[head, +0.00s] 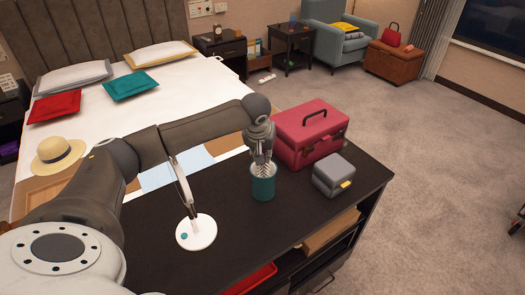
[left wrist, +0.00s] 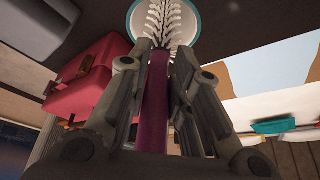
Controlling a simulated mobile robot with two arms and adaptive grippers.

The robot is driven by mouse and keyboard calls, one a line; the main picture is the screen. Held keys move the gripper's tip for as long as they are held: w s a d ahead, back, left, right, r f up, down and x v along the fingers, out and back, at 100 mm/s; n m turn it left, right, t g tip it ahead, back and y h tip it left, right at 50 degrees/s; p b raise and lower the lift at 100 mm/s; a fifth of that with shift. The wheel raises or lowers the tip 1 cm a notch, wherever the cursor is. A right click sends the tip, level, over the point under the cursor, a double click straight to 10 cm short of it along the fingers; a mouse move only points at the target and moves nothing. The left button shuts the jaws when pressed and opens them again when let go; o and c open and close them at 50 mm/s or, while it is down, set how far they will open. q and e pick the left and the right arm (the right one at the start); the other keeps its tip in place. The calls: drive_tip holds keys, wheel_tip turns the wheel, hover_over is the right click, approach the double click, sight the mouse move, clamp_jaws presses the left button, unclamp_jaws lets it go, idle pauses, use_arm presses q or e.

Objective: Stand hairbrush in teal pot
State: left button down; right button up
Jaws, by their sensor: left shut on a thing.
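The teal pot (head: 263,188) stands upright on the dark countertop. It has a white inside and a teal rim, and its mouth also shows in the left wrist view (left wrist: 133,18). My left gripper (head: 261,152) is directly above the pot, pointing down. In the left wrist view its fingers (left wrist: 158,85) are shut around the purple handle of the hairbrush (left wrist: 156,100). The brush is held bristle end down, roughly upright, and the pale bristles reach the pot's mouth. How deep the head sits inside is hidden. My right gripper is not in view.
A red case (head: 308,138) stands close behind and right of the pot. A grey box (head: 334,177) with a yellow tab is to the right. A white desk lamp (head: 196,232) stands to the front left. The countertop in front of the pot is clear.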

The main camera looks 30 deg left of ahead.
use_arm(q)
drive_tip(key=c, duration=1.2)
unclamp_jaws()
drive_tip(key=shift+c, duration=0.2)
drive_tip(key=v, duration=1.2)
drive_tip(key=shift+s, duration=0.1)
